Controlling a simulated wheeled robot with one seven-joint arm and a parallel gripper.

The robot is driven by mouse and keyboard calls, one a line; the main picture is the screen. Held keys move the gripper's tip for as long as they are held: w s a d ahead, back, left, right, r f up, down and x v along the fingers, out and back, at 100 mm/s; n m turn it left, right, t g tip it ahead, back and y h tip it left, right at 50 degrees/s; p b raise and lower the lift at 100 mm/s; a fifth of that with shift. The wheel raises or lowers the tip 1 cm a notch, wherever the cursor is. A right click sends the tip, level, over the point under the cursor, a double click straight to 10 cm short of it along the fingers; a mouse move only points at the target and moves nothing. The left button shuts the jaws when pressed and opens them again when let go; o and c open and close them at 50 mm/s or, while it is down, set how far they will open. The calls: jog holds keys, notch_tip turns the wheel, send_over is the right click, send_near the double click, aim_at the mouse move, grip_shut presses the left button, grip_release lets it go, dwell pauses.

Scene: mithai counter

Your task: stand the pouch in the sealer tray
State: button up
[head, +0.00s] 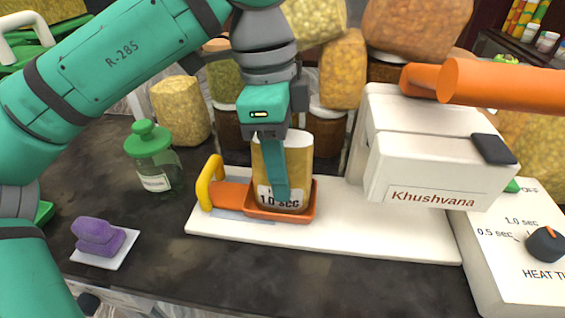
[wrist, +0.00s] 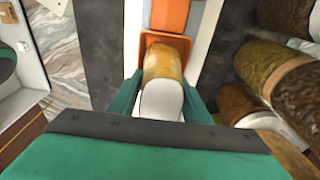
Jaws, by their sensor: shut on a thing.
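The pouch (head: 303,160) is golden-brown with a white top and a printed "1.0 sec" on its front. It stands upright, its lower end inside the orange sealer tray (head: 280,216). The tray's rim hides the pouch's bottom edge, so I cannot tell whether it touches the tray floor. My gripper (head: 276,188) points down from above, shut on the pouch, with one finger across its front face. In the wrist view the pouch (wrist: 163,66) lies between both fingers, with the orange tray (wrist: 148,38) around its far end.
The tray, with a yellow handle (head: 212,180), sits on the white sealer base (head: 380,235). The sealer's white head (head: 420,165) and orange lever (head: 500,82) are to the right. A green-lidded jar (head: 153,160) and purple object (head: 98,236) stand left. Filled bags and jars crowd behind.

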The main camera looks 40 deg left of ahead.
jog(key=o, duration=1.1)
jog(key=shift+c, duration=0.2)
jog(key=shift+w, duration=0.1)
jog(key=shift+w+r, duration=0.1)
jog(key=shift+r, duration=0.15)
jog(key=r, duration=0.4)
jog(key=s+a+r, duration=0.1)
jog(key=r, duration=0.6)
jog(key=shift+s+a+r, duration=0.15)
jog(key=shift+r, duration=0.2)
